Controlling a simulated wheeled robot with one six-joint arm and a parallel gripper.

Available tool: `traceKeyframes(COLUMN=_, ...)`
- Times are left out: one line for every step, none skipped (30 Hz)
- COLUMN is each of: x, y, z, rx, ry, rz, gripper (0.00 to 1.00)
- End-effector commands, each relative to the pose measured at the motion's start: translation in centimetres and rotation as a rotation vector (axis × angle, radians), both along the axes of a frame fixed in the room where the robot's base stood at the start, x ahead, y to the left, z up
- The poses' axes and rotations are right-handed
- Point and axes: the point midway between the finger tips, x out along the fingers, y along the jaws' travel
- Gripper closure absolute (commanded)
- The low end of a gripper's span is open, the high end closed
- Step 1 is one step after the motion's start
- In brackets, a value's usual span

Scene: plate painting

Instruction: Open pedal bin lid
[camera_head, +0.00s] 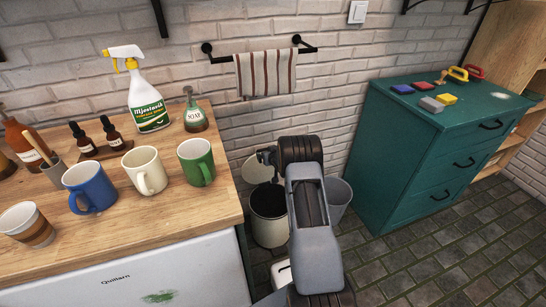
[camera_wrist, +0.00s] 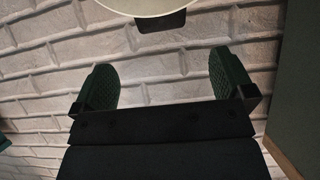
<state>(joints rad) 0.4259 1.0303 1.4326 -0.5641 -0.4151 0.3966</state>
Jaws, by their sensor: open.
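The pedal bin (camera_head: 270,232) is a pale cylinder on the floor between the counter and the teal cabinet. Its dark inside shows from above, and its pale lid (camera_head: 257,170) stands raised at the back. My gripper (camera_head: 267,156) is by the lid's upper edge, partly hidden behind my wrist. In the wrist view my gripper (camera_wrist: 164,85) has its two fingers wide apart with nothing between them. A pale rounded edge, likely the lid (camera_wrist: 140,6), shows at the top of that view, beyond the fingertips. I cannot tell whether they touch it. The pedal is not clearly visible.
A wooden counter (camera_head: 120,235) with mugs and bottles stands left. A grey open bin (camera_head: 338,197) is right of the pedal bin, partly behind my arm. A teal cabinet (camera_head: 400,160) stands right. A striped towel (camera_head: 265,73) hangs on the brick wall. Floor (camera_head: 440,260) is clear at right.

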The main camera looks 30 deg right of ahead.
Motion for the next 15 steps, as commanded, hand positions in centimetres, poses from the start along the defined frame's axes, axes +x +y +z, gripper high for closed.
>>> traceKeyframes(x=-0.7, y=0.1, z=0.6, rx=0.001, ry=0.000, rz=-0.002, gripper=0.00)
traceKeyframes(x=-1.1, y=0.1, z=0.7, rx=0.001, ry=0.001, rz=-0.002, gripper=0.00)
traceKeyframes(x=-1.5, y=0.2, z=1.0, rx=0.001, ry=0.000, rz=-0.002, gripper=0.00)
traceKeyframes(x=-1.9, y=0.3, z=1.2, rx=0.000, ry=0.000, rz=-0.001, gripper=0.00)
traceKeyframes(x=-2.2, y=0.3, z=1.4, rx=0.000, ry=0.000, rz=-0.001, gripper=0.00)
traceKeyframes(x=-2.6, y=0.4, z=1.6, rx=0.001, ry=0.001, rz=-0.002, gripper=0.00)
traceKeyframes(x=-2.8, y=0.4, z=1.7, rx=0.001, ry=0.001, rz=-0.002, gripper=0.00)
traceKeyframes(x=-3.1, y=0.5, z=1.8, rx=0.001, ry=0.001, rz=-0.002, gripper=0.00)
traceKeyframes(x=-3.3, y=0.5, z=2.0, rx=0.000, ry=0.000, rz=-0.001, gripper=0.00)
traceKeyframes(x=-3.5, y=0.5, z=2.1, rx=0.000, ry=0.000, rz=-0.001, gripper=0.00)
traceKeyframes(x=-3.7, y=0.6, z=2.1, rx=0.001, ry=0.001, rz=-0.001, gripper=0.00)
traceKeyframes(x=-3.8, y=0.6, z=2.2, rx=0.001, ry=0.001, rz=-0.001, gripper=0.00)
traceKeyframes(x=-3.9, y=0.6, z=2.3, rx=0.001, ry=0.001, rz=-0.001, gripper=0.00)
traceKeyframes(x=-4.0, y=0.6, z=2.3, rx=0.001, ry=0.001, rz=-0.001, gripper=0.00)
traceKeyframes(x=-4.1, y=0.6, z=2.3, rx=0.001, ry=0.001, rz=-0.002, gripper=0.00)
